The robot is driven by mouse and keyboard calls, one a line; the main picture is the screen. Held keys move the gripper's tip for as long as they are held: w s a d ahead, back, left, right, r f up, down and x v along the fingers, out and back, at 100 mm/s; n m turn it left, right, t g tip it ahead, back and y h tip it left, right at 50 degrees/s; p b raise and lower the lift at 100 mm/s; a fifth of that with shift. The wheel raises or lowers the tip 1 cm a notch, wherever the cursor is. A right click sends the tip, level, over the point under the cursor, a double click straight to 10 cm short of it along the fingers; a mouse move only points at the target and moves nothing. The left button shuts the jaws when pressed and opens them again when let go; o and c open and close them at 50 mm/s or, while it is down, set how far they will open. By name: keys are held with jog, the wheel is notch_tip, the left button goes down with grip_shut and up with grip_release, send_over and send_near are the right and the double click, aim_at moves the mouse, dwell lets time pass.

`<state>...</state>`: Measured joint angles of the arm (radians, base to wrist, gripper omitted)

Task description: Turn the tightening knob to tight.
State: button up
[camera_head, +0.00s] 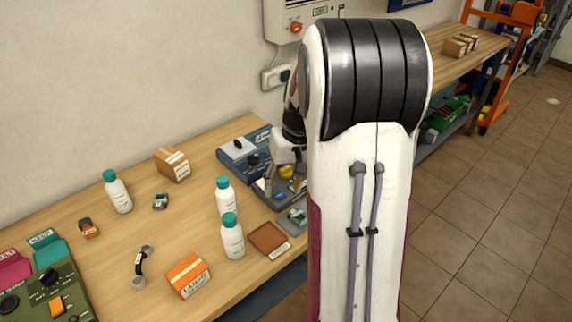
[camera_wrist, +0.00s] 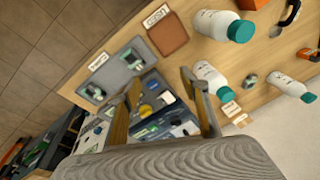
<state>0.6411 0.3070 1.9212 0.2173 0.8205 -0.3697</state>
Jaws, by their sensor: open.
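A blue-grey device (camera_head: 245,140) with several controls stands at the back edge of the bench, partly behind my arm. I cannot tell which is the tightening knob, and no tight mark is legible. No contact is visible. In the head view my arm hides much of the gripper.
White bottles with teal caps (camera_head: 231,237) stand left of the device. A brown tray (camera_head: 268,238) and an orange box (camera_head: 188,275) lie towards the front. A green control box (camera_head: 55,290) is at the near left.

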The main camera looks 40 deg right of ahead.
jog(key=shift+n+t, duration=0.6)
jog(key=w+d+f, duration=0.1)
jog(key=d, duration=0.2)
jog(key=w+d+f, duration=0.2)
jog(key=d, duration=0.1)
jog(key=w+d+f, duration=0.2)
jog(key=d, duration=0.1)
jog(key=shift+w+d+f, duration=0.1)
jog(key=shift+d, duration=0.1)
jog(key=n+t, duration=0.1)
jog(key=n, duration=0.1)
send_near(286, 168)
jog(key=a, duration=0.1)
jog(key=shift+d+f+n+h, duration=0.15)
jog(key=shift+n+h, duration=0.25)
jog(key=shift+n, duration=0.4)
jog(key=shift+f, duration=0.15)
jog(key=shift+x, duration=3.75)
jog(key=shift+w, duration=0.1)
jog(key=c, duration=1.1)
